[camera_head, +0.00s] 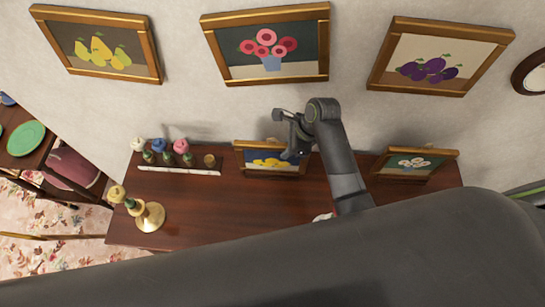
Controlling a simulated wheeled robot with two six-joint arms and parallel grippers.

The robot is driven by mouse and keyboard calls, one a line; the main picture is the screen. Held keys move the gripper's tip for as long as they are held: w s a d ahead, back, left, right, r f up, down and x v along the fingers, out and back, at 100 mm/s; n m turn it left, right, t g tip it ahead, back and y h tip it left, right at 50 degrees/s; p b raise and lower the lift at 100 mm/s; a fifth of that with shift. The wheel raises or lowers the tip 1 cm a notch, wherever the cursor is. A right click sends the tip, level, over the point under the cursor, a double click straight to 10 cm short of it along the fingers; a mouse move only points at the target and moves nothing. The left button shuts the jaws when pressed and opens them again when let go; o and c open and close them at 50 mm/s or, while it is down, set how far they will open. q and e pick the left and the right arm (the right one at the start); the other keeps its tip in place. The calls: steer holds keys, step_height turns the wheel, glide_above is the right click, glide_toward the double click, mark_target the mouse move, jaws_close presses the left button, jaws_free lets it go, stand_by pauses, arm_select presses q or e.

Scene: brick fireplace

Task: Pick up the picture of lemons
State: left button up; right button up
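The picture of lemons (262,160) is a small framed picture, yellow fruit on dark blue, standing upright at the back of the wooden sideboard (240,205) near the wall. My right gripper (285,133) is at the picture's upper right, its fingers spread apart and nothing seen between them. The gripper covers part of the frame's right side. I cannot tell whether a finger touches the frame. My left gripper is not in view.
A framed white-flower picture (413,164) stands to the right. A tray (175,170) with small bottles lies left, near a gold candlestick (149,216). Pictures of pears (98,48), pink flowers (266,46) and plums (433,59) hang above. My dark arm hides the lower right.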

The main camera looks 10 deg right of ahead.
steer(key=shift+w+a, duration=0.15)
jaws_close()
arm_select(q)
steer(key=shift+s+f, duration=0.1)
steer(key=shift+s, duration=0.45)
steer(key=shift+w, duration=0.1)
arm_select(e)
steer(key=shift+r, duration=0.15)
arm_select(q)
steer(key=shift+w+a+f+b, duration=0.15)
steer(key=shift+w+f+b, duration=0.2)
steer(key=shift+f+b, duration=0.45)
arm_select(e)
step_height(320, 180, up, 10)
steer(key=shift+f, duration=0.15)
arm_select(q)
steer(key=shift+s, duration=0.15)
arm_select(e)
steer(key=shift+f, duration=0.1)
